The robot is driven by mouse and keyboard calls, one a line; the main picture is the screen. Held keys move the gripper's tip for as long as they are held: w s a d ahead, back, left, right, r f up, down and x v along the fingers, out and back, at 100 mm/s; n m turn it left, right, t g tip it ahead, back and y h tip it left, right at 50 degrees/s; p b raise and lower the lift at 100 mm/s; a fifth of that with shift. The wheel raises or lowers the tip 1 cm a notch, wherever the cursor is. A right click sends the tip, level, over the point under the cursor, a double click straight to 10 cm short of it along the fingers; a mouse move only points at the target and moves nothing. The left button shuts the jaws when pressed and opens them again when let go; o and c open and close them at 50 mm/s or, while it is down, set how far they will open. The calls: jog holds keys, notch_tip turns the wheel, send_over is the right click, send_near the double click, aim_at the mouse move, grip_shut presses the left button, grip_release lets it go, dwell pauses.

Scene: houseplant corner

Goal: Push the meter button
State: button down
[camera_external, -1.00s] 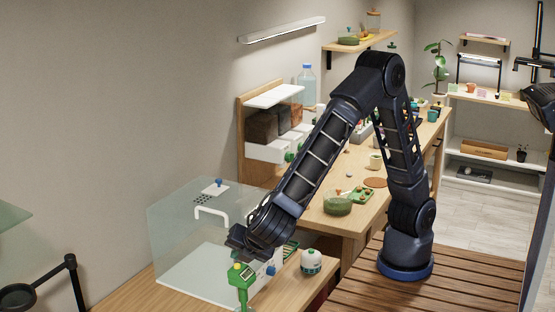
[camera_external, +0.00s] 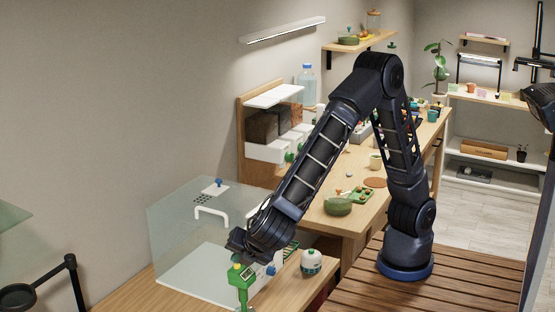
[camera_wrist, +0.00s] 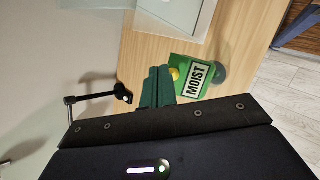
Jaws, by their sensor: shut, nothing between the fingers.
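The meter (camera_external: 241,275) is a green box with a stem below, at the front edge of the wooden bench in the external view. In the wrist view, the meter (camera_wrist: 200,77) shows a white label reading MOIST. Its yellow button (camera_wrist: 174,73) is on the side facing my fingers. My gripper (camera_wrist: 157,74) has dark green fingers, shut and empty, just left of the button in the wrist view. I cannot tell whether they touch it. In the external view my wrist hangs just above and behind the meter, and the fingertips are hard to make out.
A clear case (camera_external: 165,240) with a white handle stands behind the meter. A white and green round pot (camera_external: 311,262) sits to its right. A black arm-like stand (camera_wrist: 95,97) is left of my fingers in the wrist view.

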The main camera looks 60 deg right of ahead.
jog(key=shift+f, duration=0.2)
dwell(0.3)
jog(key=shift+r, duration=0.7)
notch_tip(320, 180, up, 6)
dwell(0.9)
jog(key=shift+w, duration=0.1)
